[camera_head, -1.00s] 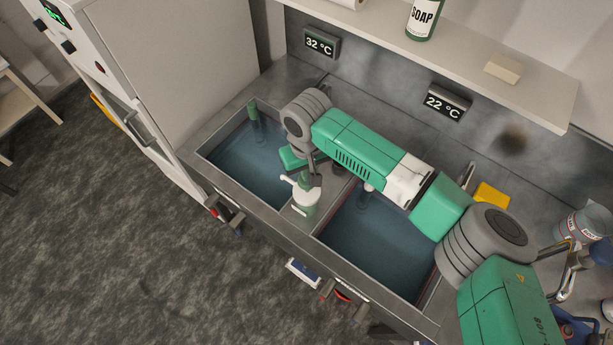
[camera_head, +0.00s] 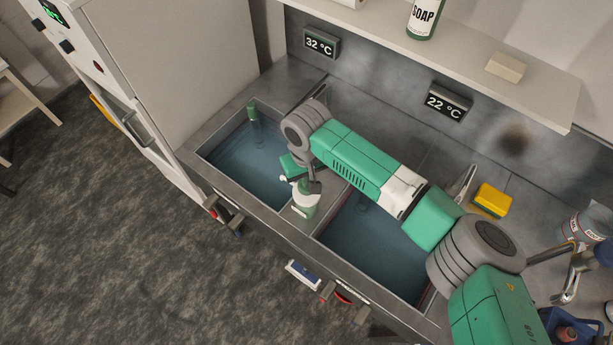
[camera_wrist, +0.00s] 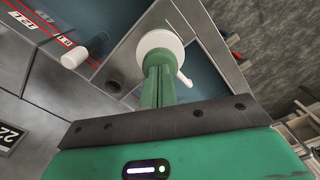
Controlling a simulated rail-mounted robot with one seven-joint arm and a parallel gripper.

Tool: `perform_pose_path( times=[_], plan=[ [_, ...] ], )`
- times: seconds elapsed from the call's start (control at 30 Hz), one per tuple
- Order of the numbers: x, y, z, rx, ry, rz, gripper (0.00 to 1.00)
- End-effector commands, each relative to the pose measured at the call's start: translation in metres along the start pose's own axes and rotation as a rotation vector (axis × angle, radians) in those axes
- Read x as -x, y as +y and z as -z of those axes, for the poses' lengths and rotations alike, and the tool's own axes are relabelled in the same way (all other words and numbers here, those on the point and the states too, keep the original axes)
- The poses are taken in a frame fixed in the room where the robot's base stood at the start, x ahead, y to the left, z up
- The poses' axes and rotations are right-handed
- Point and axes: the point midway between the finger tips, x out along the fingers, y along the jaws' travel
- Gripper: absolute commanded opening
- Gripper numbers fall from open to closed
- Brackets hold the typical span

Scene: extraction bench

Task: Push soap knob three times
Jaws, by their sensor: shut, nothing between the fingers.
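The soap dispenser (camera_head: 304,207), a pale bottle with a green label, stands upright on the divider between the two basins. In the wrist view its white round top (camera_wrist: 160,41) and a white spout (camera_wrist: 185,80) show beyond the fingertips. My gripper (camera_head: 303,187) is directly over the dispenser, pointing down, with its green fingers (camera_wrist: 158,72) shut together and nothing held. The fingers hide the knob, so I cannot tell whether they touch it or how far it is pressed.
Water-filled basins lie left (camera_head: 240,165) and right (camera_head: 365,240) of the divider. A yellow sponge (camera_head: 492,200) lies on the back counter. A green bottle marked SOAP (camera_head: 424,18) and a pale block (camera_head: 505,67) stand on the shelf above. A tall white cabinet (camera_head: 180,70) rises at left.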

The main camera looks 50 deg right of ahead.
Motion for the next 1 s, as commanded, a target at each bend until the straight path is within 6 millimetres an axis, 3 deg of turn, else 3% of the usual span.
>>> perform_pose_path(
  times=[0.73, 1.0],
  plan=[
    [0.045, 0.0, 0.0, 0.0, 0.0, 0.0, 0.0],
    [0.044, 0.0, 0.0, 0.0, -0.001, 0.0, 0.0]
  ],
)
